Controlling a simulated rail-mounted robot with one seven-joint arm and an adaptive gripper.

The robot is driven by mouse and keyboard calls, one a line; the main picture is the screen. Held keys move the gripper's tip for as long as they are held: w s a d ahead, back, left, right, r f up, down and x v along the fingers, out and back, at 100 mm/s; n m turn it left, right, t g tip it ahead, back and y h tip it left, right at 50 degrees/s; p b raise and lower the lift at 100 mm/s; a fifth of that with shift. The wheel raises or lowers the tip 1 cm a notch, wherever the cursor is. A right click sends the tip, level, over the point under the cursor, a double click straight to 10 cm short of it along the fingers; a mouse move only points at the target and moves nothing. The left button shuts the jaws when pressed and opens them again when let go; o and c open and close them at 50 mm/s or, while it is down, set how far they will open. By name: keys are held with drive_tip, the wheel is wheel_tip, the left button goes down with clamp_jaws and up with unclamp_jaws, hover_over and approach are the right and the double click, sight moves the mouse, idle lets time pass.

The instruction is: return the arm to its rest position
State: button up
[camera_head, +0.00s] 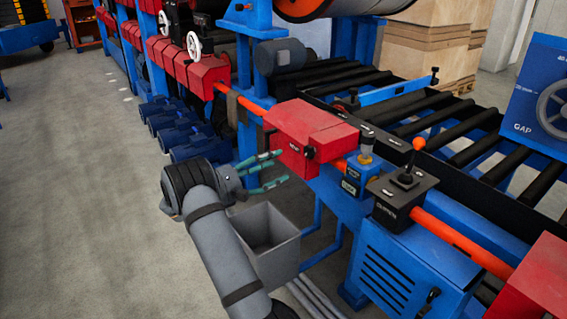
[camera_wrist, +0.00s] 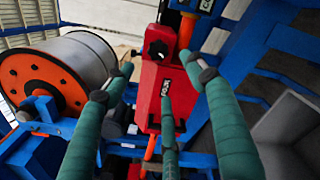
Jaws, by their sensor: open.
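My gripper (camera_head: 268,172) is open, with its green wrapped fingers spread and nothing between them. In the head view its fingers point right, at the left side of a red box (camera_head: 318,128) on the machine's orange rail. In the wrist view the finger tips (camera_wrist: 165,84) spread in front of the same red box (camera_wrist: 153,92), which has a black knob and a small label. Whether any finger touches the box I cannot tell. My arm comes up from the bottom of the head view.
A grey open bin (camera_head: 287,256) stands just below my gripper. A black roller bed (camera_head: 440,122) lies behind. Grey floor (camera_head: 90,200) is clear at left.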

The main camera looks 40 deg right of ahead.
sight(307, 153)
drive_tip(key=shift+a, duration=0.2)
drive_tip(key=shift+d, duration=0.1)
drive_tip(key=d, duration=1.2)
drive_tip(key=shift+a, duration=0.1)
